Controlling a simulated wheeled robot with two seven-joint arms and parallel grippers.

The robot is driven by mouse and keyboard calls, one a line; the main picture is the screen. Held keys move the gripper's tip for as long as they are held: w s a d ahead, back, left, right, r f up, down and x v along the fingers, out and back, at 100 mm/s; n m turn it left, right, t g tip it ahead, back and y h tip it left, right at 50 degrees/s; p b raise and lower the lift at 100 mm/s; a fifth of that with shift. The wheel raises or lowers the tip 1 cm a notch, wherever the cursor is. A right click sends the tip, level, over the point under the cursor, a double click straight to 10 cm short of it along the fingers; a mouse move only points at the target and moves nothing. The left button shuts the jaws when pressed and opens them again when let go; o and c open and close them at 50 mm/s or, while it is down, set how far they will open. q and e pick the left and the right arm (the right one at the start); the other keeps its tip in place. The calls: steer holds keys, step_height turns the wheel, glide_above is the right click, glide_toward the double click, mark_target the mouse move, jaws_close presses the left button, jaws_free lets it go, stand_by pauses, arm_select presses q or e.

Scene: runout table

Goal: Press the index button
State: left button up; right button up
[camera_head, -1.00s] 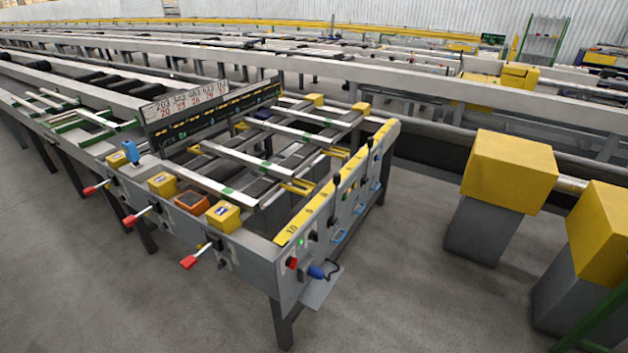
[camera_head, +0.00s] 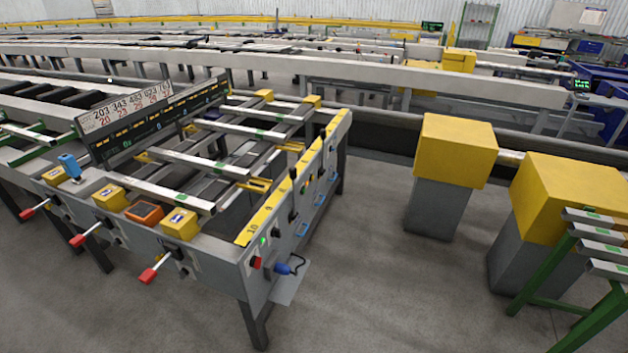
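The grey runout table (camera_head: 222,258) stands left of centre with a corner towards me. Yellow boxes (camera_head: 181,224) with dark marks on top and an orange box with a dark screen (camera_head: 145,213) line the front edge. Red-handled levers (camera_head: 149,275) stick out below them. I cannot tell which control is the index button. Neither of my grippers is in view.
Two yellow-topped grey posts (camera_head: 455,152) stand at the right. A green rack with metal bars (camera_head: 597,245) is at the right edge. A blue plug (camera_head: 284,268) and a small shelf jut from the table's end. Grey floor is clear in front and between table and posts.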

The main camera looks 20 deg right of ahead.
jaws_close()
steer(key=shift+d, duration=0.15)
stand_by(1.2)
